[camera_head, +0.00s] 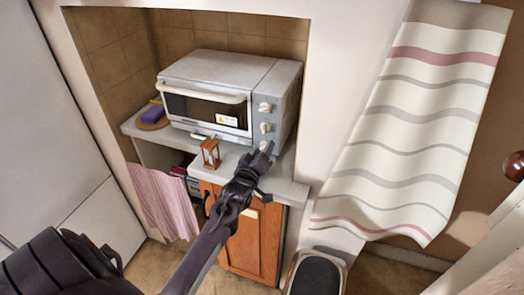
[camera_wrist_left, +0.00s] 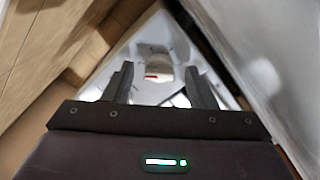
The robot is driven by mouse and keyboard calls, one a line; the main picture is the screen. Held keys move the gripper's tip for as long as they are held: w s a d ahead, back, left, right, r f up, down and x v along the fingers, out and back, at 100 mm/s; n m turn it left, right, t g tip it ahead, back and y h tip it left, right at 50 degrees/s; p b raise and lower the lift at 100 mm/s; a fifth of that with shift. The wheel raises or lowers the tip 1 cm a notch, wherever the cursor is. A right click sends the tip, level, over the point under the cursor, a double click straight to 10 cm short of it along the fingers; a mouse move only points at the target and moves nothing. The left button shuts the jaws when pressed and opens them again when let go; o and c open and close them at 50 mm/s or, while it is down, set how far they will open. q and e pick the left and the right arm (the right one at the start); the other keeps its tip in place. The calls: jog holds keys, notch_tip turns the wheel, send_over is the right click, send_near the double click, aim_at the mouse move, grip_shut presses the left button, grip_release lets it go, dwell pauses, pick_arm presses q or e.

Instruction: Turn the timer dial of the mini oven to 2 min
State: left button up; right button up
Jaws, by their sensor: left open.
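The white mini oven (camera_head: 205,70) stands on the counter in the tiled niche. Its right-hand panel carries three pale dials: an upper dial (camera_head: 265,107), a middle dial (camera_head: 265,127) and a lower dial (camera_head: 266,146). Their markings are too small to read, so I cannot tell the timer setting. My left gripper (camera_head: 262,158) is open, right at the lower dial. In the left wrist view, the open jaws (camera_wrist_left: 158,85) stand either side of a blurred pale, rounded dial (camera_wrist_left: 158,73). I cannot tell whether they touch it. My right gripper is not in view.
A small wooden hourglass (camera_head: 210,153) stands on the counter (camera_head: 285,188) left of my gripper. A purple sponge (camera_head: 153,114) lies at the far left. A wooden cabinet (camera_head: 255,240) is below.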

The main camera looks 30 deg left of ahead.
pick_arm(q)
jog(key=c, duration=1)
jog(key=shift+o, duration=0.2)
jog(key=shift+m, duration=0.8)
jog(key=o, duration=1)
jog(key=shift+c, duration=0.2)
jog(key=shift+s+d+f, duration=0.15)
jog(key=shift+s, duration=0.35)
jog(key=b+v, duration=0.1)
jog(key=v, duration=0.5)
jog(key=shift+s, duration=0.4)
